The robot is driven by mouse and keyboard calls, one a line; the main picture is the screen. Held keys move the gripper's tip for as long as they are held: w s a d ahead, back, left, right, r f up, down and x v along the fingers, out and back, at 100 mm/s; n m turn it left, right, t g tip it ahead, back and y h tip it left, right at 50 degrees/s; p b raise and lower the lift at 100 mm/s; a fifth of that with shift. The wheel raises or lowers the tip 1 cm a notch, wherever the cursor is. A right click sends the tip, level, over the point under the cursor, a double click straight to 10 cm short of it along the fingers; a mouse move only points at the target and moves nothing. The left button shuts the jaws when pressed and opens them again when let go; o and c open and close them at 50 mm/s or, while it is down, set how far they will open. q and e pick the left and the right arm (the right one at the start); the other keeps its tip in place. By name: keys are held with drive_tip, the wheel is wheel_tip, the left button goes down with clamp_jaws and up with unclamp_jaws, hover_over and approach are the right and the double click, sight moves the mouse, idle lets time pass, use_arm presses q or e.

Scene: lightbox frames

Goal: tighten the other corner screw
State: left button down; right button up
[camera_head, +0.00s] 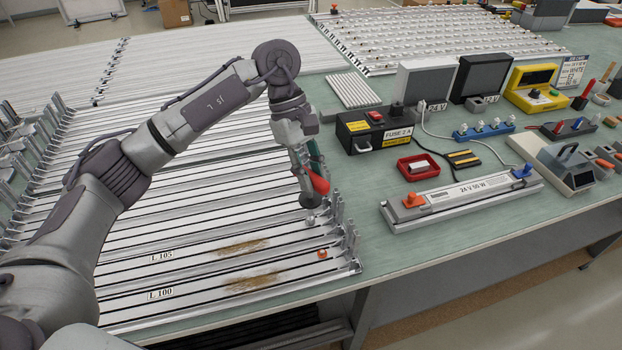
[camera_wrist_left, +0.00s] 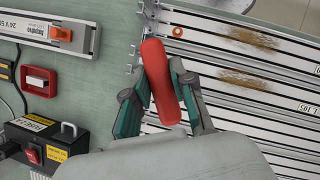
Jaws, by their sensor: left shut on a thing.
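My left gripper (camera_head: 314,172) is shut on a red-handled tool (camera_head: 320,184), apparently a screwdriver. In the left wrist view its two green-lined fingers (camera_wrist_left: 160,98) grip the red handle (camera_wrist_left: 158,70) from both sides. The tool is held over the right end of the white rail panel (camera_head: 210,262). A small pale round piece (camera_head: 311,219) shows just below the handle; I cannot tell whether the tool touches it. An orange ring-like piece (camera_head: 322,254) sits nearer the front right corner of the panel; it also shows in the left wrist view (camera_wrist_left: 178,32). The screw heads themselves are too small to make out.
Metal clips (camera_head: 348,235) stand up along the panel's right end.

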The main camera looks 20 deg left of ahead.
use_arm(q)
drive_tip(key=shift+w+m+g+b, duration=0.1)
drive_tip(key=shift+m+g+b, duration=0.25)
drive_tip(key=shift+m, duration=0.65)
drive_tip(key=shift+f+m+y+b, duration=0.15)
drive_tip(key=shift+m+y+b, duration=0.25)
drive_tip(key=shift+m+b, duration=0.25)
drive_tip(key=shift+m+g+y+b, duration=0.4)
drive_tip(key=shift+m+g+b, duration=0.1)
drive_tip(key=shift+m, duration=0.55)
drive_tip(key=shift+r+m+p, duration=0.25)
drive_tip(key=shift+m+p, duration=0.15)
drive_tip(key=shift+p, duration=0.05)
drive_tip(key=shift+f+m, duration=0.1)
drive_tip(key=shift+m, duration=0.2)
drive_tip(key=shift+r+m+y+p, duration=0.3)
drive_tip(key=shift+p, duration=0.15)
drive_tip(key=shift+r+m+g+y+p, duration=0.35)
drive_tip(key=shift+r+m+p, duration=0.3)
drive_tip(key=shift+m+p, duration=0.5)
